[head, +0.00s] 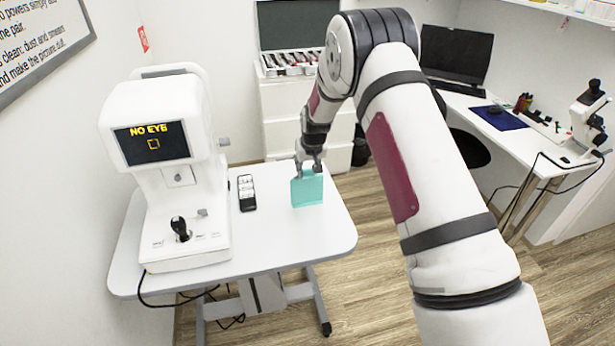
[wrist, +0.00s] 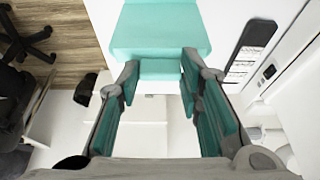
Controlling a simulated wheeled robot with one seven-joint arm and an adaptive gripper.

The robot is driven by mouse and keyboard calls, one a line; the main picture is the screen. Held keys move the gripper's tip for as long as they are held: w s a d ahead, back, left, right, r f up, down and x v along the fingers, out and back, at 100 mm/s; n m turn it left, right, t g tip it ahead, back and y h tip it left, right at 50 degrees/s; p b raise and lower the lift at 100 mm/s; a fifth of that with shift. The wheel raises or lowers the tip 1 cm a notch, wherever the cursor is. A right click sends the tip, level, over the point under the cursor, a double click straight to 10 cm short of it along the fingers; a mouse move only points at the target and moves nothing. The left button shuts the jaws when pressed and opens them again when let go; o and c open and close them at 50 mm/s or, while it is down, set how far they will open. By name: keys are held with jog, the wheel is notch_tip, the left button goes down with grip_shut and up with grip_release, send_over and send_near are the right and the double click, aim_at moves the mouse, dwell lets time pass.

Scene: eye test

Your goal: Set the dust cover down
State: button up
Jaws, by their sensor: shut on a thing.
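The dust cover is a teal, box-like piece (head: 307,190) over the right part of the small white table (head: 275,240). My gripper (head: 309,172) points down and is shut on its upper edge. In the wrist view the dust cover (wrist: 160,30) spans the space between the two fingertips (wrist: 161,68), with teal faces also along the fingers. The cover looks upright in the head view. I cannot tell whether its lower edge touches the tabletop.
A white eye-test machine (head: 170,170) with a "NO EYE" screen stands on the table's left. A black case with white items (head: 246,193) lies between it and the cover. The tabletop's front right is clear. A drawer cabinet (head: 285,110) stands behind.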

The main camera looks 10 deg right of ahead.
aim_at(308, 176)
jog(key=shift+f+p, duration=0.4)
jog(key=shift+f, duration=1.4)
jog(key=o, duration=0.9)
jog(key=shift+r, duration=0.1)
